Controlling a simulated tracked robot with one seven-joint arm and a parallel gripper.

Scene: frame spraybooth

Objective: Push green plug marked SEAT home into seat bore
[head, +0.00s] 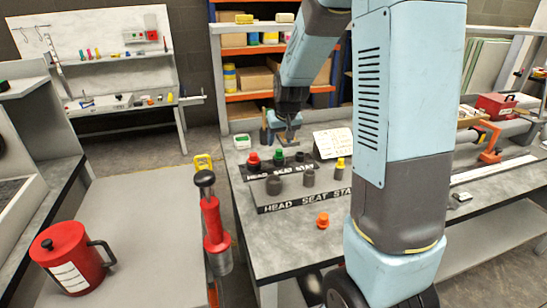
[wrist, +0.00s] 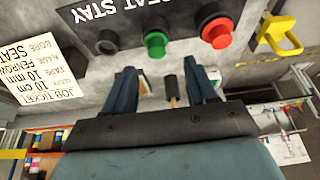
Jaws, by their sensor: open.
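In the wrist view the green plug (wrist: 155,43) is upside down in the picture, beyond the fingertips. The front row, on a plate lettered HEAD SEAT STAY, has grey cylindrical seats; the middle one (head: 308,178) is at SEAT, its bore opening too small to make out. My gripper (head: 287,137) is behind the back row, open and apart from the green plug; its fingers (wrist: 160,78) hold nothing visible.
A yellow-topped plug (head: 340,163) stands at STAY in front. An orange plug (head: 322,220) stands on the bare front bench. A job ticket (head: 337,142) lies right of the back row. A white-and-green box (head: 242,141) sits at the back left.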

